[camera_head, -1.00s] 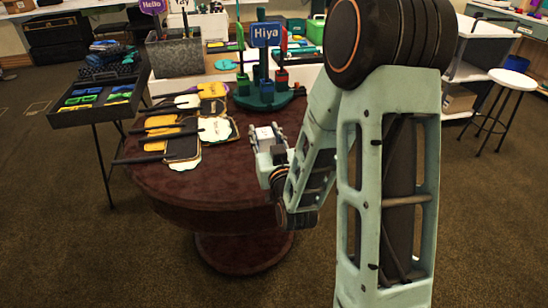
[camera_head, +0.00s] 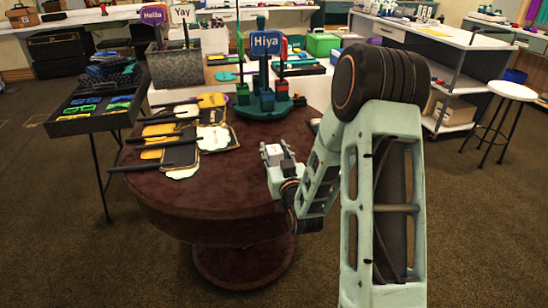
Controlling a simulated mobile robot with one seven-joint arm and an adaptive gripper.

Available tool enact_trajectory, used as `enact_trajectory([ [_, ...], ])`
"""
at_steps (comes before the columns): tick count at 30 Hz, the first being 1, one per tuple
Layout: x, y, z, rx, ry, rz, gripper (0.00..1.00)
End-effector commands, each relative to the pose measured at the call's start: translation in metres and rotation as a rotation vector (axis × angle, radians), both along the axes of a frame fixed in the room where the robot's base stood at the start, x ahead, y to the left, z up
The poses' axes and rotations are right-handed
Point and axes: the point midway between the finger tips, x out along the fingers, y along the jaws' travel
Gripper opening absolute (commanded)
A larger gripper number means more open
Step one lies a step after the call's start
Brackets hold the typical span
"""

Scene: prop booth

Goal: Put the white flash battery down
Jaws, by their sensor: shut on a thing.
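My gripper (camera_head: 277,152) is over the right part of the round dark-red table (camera_head: 225,186). It is shut on the white flash battery (camera_head: 272,149), a small pale block that shows between the fingers. The gripper hides much of the battery. I cannot tell whether the battery touches the tabletop.
Paddle signs (camera_head: 170,142) with black handles lie on the table's left. A green stand (camera_head: 264,107) with a blue "Hiya" sign (camera_head: 267,41) stands at the back. A tray table (camera_head: 92,114) is at the left. The table's front middle is bare.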

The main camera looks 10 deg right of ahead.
Motion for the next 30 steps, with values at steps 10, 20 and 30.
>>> enact_trajectory([
  [10,-0.0002,0.001,-0.0171,0.0,-0.003,0.001,0.0],
  [20,-0.0007,0.0011,-0.0212,0.001,0.001,0.001,0.51],
  [30,-0.0007,0.0011,-0.0194,0.001,0.001,0.001,0.52],
])
